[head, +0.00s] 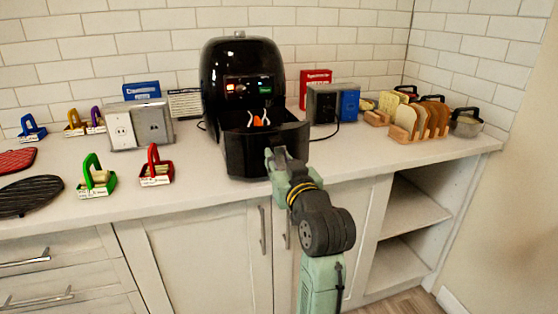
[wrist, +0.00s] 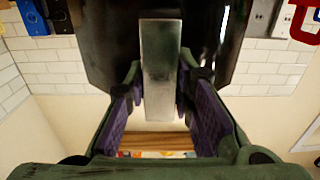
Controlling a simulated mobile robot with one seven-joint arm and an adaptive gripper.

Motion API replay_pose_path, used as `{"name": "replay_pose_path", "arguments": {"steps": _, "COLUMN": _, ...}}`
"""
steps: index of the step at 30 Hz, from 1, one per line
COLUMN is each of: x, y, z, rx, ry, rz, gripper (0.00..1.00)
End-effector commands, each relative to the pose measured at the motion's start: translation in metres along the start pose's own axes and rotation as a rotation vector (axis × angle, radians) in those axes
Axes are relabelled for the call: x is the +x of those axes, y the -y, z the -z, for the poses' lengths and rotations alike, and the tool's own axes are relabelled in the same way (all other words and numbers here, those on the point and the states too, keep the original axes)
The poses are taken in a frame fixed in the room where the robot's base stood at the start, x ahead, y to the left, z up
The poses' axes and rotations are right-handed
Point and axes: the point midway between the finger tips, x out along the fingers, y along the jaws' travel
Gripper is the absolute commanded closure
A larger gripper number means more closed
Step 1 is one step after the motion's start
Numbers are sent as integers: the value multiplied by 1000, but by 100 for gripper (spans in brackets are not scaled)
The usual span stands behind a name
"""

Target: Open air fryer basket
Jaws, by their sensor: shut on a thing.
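The black air fryer (head: 240,80) stands on the counter against the tiled wall. Its basket (head: 262,150) is pulled out toward the front, and its open top shows orange and white items inside. My gripper (head: 283,160) is at the front of the basket in the head view. In the wrist view, the fingers of my gripper (wrist: 160,100) are on both sides of the grey metal basket handle (wrist: 160,70) and are shut on it. The dark basket front fills the top of the wrist view. The handle is mostly hidden by my gripper in the head view.
A grey outlet box (head: 138,124) and green (head: 96,175) and red (head: 156,166) holders stand left of the fryer. A blue box (head: 348,102) and a wooden rack with bread slices (head: 420,118) stand to its right. Open shelves (head: 411,220) are below right.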

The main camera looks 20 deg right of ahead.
Motion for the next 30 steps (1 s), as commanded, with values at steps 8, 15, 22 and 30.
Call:
{"name": "replay_pose_path", "arguments": {"steps": 8, "x": 0, "y": 0, "z": 0, "rx": 0, "ry": -1, "rz": -1, "gripper": 66}}
{"name": "replay_pose_path", "arguments": {"steps": 15, "x": 0, "y": 0, "z": 0, "rx": 0, "ry": -1, "rz": 0, "gripper": 57}}
{"name": "replay_pose_path", "arguments": {"steps": 22, "x": -3, "y": 0, "z": 0, "rx": 0, "ry": -1, "rz": -1, "gripper": 57}}
{"name": "replay_pose_path", "arguments": {"steps": 30, "x": -43, "y": -1, "z": 0, "rx": 0, "ry": -2, "rz": -3, "gripper": 57}}
